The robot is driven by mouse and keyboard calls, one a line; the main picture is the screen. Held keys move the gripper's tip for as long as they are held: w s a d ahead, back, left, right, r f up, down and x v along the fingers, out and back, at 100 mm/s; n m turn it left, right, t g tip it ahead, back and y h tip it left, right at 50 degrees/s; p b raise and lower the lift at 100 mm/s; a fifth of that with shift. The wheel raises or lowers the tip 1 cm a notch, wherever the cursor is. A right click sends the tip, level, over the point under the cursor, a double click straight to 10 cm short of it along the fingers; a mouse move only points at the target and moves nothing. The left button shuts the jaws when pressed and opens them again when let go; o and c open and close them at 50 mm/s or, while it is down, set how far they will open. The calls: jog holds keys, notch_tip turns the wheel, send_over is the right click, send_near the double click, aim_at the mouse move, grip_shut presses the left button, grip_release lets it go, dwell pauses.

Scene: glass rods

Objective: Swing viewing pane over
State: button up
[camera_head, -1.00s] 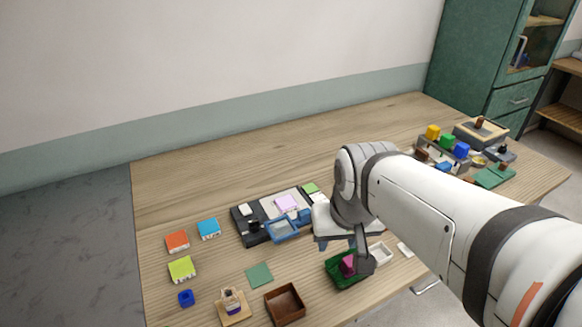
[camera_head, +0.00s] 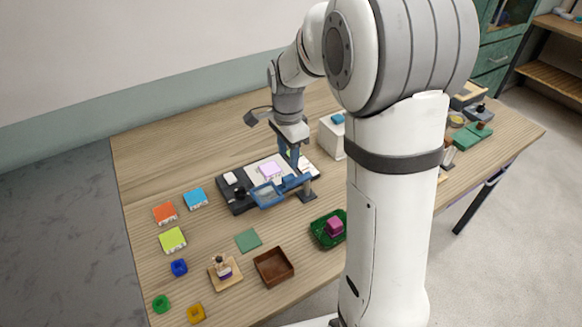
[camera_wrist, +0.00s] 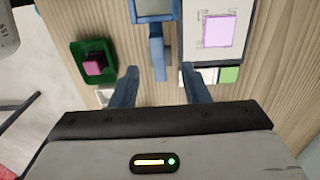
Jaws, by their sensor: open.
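The viewing pane (camera_head: 267,194) is a blue-framed clear window on a blue arm, at the front edge of a dark station (camera_head: 238,206). A purple square (camera_head: 270,170) lies on the station's white plate. My gripper (camera_head: 289,158) is over the station's right end, fingers down and empty. In the wrist view the pane's frame (camera_wrist: 153,10) is cut off at the top, beside the white plate with the purple square (camera_wrist: 217,30). Its blue handle (camera_wrist: 158,55) points towards the gap between the open fingers (camera_wrist: 160,78). I cannot tell their height above it.
A green tray (camera_head: 318,238) with a magenta block (camera_head: 334,227) stands front right of the station. A brown box (camera_head: 273,266) and a green square (camera_head: 248,240) lie in front. A white box (camera_head: 329,143) stands behind right. Coloured tiles lie left. The back table is clear.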

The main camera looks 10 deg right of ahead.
aim_at(288, 176)
notch_tip(288, 176, down, 7)
jog(key=shift+f+p, duration=0.2)
jog(key=shift+p, duration=0.25)
